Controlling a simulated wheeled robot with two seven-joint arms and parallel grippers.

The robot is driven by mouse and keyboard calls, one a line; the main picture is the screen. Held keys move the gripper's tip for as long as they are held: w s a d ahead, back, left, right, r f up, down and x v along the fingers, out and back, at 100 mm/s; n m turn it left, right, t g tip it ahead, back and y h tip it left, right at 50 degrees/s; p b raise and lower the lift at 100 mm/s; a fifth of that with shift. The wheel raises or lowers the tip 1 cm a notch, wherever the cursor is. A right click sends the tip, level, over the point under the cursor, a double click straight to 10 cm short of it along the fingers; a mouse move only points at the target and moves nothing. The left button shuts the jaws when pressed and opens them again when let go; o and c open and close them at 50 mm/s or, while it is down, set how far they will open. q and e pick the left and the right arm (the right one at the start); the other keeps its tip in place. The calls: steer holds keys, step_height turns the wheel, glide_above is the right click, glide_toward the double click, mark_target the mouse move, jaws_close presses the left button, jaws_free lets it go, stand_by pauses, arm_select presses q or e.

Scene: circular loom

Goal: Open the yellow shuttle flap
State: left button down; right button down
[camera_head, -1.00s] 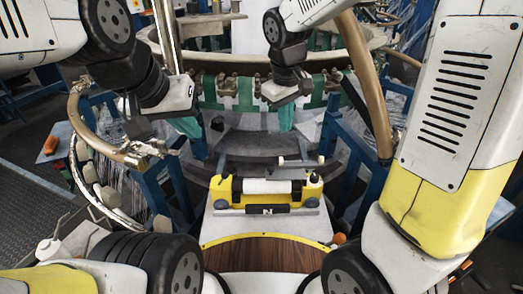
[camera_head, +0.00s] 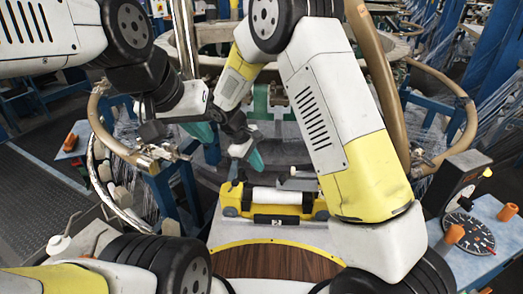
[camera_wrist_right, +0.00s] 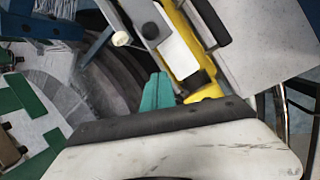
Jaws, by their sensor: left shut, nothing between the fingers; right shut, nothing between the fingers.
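The yellow shuttle (camera_head: 232,199) lies on a light board in the middle of the head view, with a white roll (camera_head: 277,196) along it. My right forearm covers its right end. In the right wrist view the shuttle (camera_wrist_right: 205,93) shows at the upper middle, with the white roll (camera_wrist_right: 178,48). I cannot tell which part is the flap. My right gripper (camera_head: 255,160), with teal fingers, is shut and empty, just behind the shuttle in the head view; its fingers (camera_wrist_right: 155,92) also show in the wrist view. My left gripper (camera_head: 204,132) is shut and empty, further back and left.
A grey bar (camera_head: 297,184) stands at the shuttle's back edge. The loom ring (camera_head: 215,32) lies behind. A curved metal guide (camera_head: 105,130) stands at the left. A blue table (camera_head: 485,245) with a dial and orange pieces is at the right.

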steer(key=x, duration=0.6)
steer(key=shift+s+d+f, duration=0.1)
steer(key=shift+d, duration=0.3)
steer(key=shift+s+d+r, duration=0.8)
steer(key=shift+d+r, duration=0.15)
steer(key=shift+d, duration=0.15)
steer(key=shift+r, duration=0.15)
